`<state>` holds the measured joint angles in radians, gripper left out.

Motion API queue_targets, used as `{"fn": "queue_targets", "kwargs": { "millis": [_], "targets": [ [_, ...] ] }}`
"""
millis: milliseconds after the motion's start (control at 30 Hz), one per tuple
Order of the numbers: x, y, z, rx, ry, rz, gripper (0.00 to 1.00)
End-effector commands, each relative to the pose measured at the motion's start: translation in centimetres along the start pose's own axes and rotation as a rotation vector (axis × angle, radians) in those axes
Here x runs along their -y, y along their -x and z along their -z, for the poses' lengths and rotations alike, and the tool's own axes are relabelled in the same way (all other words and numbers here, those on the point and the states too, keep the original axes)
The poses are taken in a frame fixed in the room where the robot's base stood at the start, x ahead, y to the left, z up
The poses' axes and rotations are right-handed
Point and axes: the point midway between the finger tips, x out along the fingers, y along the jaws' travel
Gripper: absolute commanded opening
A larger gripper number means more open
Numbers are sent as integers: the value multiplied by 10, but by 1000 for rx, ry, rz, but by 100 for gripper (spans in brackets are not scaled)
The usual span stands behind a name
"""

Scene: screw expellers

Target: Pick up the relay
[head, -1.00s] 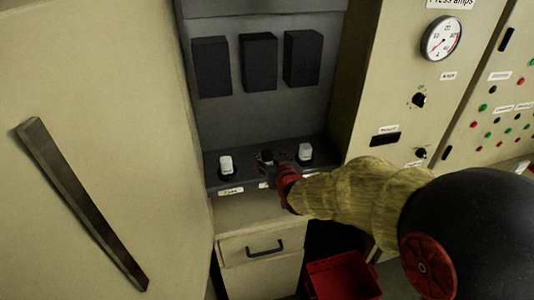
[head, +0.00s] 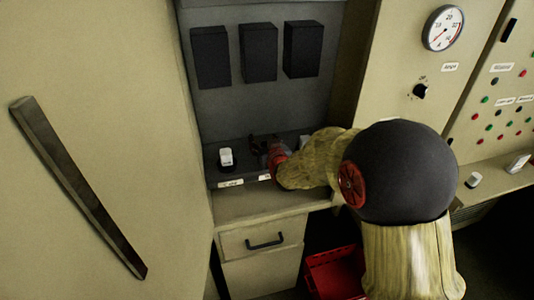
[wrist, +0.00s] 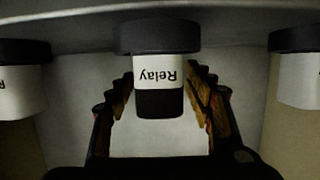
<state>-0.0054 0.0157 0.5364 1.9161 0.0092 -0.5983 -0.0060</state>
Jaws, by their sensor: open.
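A relay (wrist: 158,72) with a white band reading "Relay", upside down in the wrist view, and a black end sits in a round black base. It is in the middle of the wrist view, between the open, toothed fingers of my gripper (wrist: 161,92). I cannot tell whether the fingers touch it. In the head view my gripper (head: 262,147) is at the middle of the dark shelf, and it and my arm hide most of the middle relay. A white relay (head: 226,157) stands on the shelf to the left.
White relays flank the middle one at left (wrist: 20,88) and right (wrist: 297,80) in the wrist view. Several black boxes (head: 259,52) hang on the panel above the shelf. A drawer (head: 262,240) is below, with a red bin (head: 335,272) beside it. A cabinet door stands at left.

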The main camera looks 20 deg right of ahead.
Motion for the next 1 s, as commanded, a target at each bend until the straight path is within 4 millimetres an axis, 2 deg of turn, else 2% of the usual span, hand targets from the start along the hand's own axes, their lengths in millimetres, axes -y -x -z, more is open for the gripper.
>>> {"fn": "queue_targets", "kwargs": {
  "millis": [200, 1000],
  "targets": [
    [0, 0, 0, 1, 0, 0, 52],
    [0, 0, 0, 1, 0, 0, 6]
  ]
}}
